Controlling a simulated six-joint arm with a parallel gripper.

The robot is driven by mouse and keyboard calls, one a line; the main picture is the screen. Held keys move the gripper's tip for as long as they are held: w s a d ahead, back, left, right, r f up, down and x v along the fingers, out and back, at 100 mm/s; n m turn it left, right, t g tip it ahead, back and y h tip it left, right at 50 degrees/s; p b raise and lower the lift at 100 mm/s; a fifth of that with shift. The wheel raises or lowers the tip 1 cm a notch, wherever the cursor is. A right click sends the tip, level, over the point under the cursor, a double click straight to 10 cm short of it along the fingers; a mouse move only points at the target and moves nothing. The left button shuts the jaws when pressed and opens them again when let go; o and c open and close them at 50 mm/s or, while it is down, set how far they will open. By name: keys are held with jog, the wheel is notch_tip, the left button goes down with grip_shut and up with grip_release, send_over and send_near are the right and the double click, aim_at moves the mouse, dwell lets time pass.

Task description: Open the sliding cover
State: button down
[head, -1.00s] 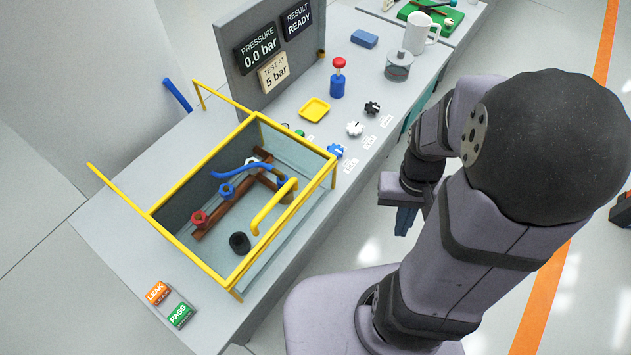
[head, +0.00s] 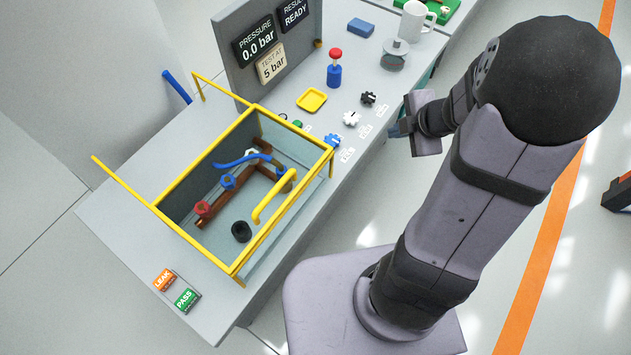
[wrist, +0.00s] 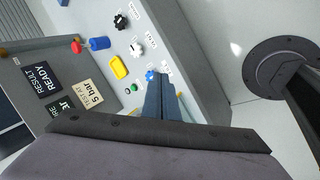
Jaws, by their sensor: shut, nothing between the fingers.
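The sliding cover looks like a clear pane in a yellow frame lying over the tank (head: 170,210); its clear surface is hard to make out. Its yellow bar handle (head: 272,197) is near the right long side. Yellow rails (head: 122,180) run out past the tank to the left. Through the top I see brown pipes, red and blue fittings and a black ring. My gripper (head: 396,131) is right of the bench's right edge, well apart from the handle, its blue fingers toward the bench. In the wrist view the fingers (wrist: 159,80) are together and empty, and the handle is hidden.
A grey panel with displays (head: 265,45) stands behind the tank. LEAK and PASS tags (head: 176,290) lie near the front.

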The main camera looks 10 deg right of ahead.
jog(key=s+a+r+n+g+y, duration=0.2)
jog(key=s+a+n+g+y, duration=0.35)
jog(key=s+a+n, duration=0.45)
jog(key=shift+w+a+f+m+y+p, duration=0.1)
jog(key=shift+w+a+f+m, duration=0.35)
jog(key=shift+a+f, duration=1.15)
jog(key=shift+w+a+f+m+y+p, duration=0.15)
jog(key=shift+w+a+f+m, duration=0.25)
jog(key=shift+a+f, duration=1.2)
jog(key=shift+w+a+f+m+y+p, duration=0.1)
jog(key=shift+w+a+f+m, duration=0.6)
jog(key=shift+a, duration=1.55)
jog(key=shift+s+f+n, duration=0.15)
jog(key=shift+f+n, duration=0.1)
jog(key=shift+n, duration=0.1)
